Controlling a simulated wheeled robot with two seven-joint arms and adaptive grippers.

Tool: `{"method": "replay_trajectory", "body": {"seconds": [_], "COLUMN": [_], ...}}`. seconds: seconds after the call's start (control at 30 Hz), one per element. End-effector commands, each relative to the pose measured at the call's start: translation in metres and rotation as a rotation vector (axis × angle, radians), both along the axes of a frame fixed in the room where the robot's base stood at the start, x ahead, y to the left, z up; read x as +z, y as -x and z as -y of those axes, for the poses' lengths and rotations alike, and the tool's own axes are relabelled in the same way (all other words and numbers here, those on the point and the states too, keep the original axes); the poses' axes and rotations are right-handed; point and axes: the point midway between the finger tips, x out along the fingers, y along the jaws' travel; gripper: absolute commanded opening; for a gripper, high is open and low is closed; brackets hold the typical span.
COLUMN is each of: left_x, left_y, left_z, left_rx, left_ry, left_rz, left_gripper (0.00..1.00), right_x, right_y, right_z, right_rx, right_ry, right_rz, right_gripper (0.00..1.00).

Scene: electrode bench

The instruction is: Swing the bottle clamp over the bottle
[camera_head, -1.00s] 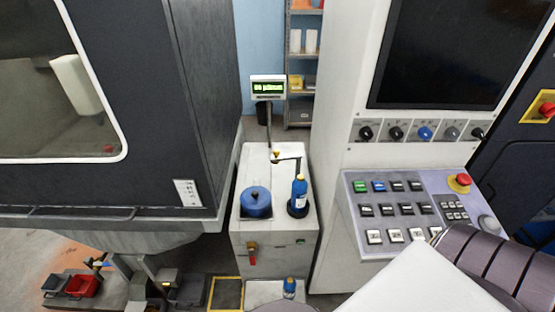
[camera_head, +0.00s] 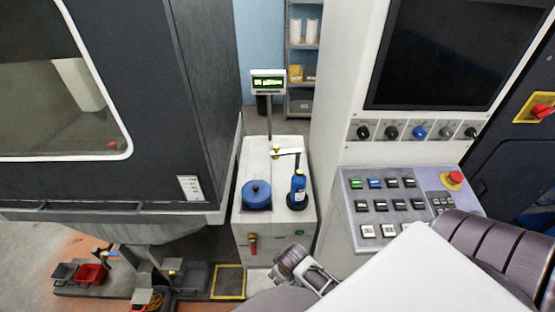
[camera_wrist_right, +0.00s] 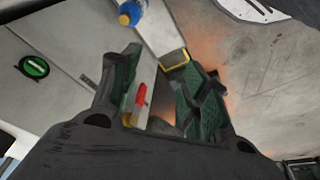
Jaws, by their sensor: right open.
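A blue bottle (camera_head: 298,187) stands upright in a dark round holder on the right of the white cabinet top (camera_head: 275,172). The bottle clamp (camera_head: 286,151) is a thin arm reaching right from a yellow-topped pivot by the pole, ending near the bottle's top; I cannot tell whether it touches. My right gripper (camera_head: 318,278) is low in front of the cabinet, well below and apart from the clamp. In the right wrist view my right gripper (camera_wrist_right: 160,85) has its fingers spread with nothing held. My left gripper is out of view.
A blue round pot (camera_head: 256,195) sits left of the bottle. A display (camera_head: 268,82) stands on the pole behind. A red handle (camera_head: 253,243) is on the cabinet front. A second blue bottle (camera_wrist_right: 131,12) shows in the right wrist view. A button console (camera_head: 400,200) borders the right.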

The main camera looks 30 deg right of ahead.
Motion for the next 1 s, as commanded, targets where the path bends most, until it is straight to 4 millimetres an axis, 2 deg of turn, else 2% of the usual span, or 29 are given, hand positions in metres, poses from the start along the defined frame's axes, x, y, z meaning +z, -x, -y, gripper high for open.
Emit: {"method": "replay_trajectory", "body": {"seconds": [0.03, 0.4, 0.77, 1.0], "left_x": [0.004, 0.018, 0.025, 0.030], "left_y": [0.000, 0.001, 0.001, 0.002], "left_z": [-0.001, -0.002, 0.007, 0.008], "left_rx": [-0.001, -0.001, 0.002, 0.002], "left_ry": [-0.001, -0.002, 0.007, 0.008], "left_rz": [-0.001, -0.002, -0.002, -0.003], "left_gripper": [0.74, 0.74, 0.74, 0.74], "right_x": [0.019, 0.124, 0.185, 0.223], "right_y": [-0.002, -0.002, 0.001, -0.011], "right_z": [0.000, 0.000, 0.004, 0.022], "right_rx": [-0.001, -0.006, -0.028, -0.131], "right_ry": [-0.001, -0.004, -0.004, 0.002], "right_rz": [0.007, 0.034, 0.055, 0.083], "right_gripper": [0.46, 0.46, 0.46, 0.46]}}
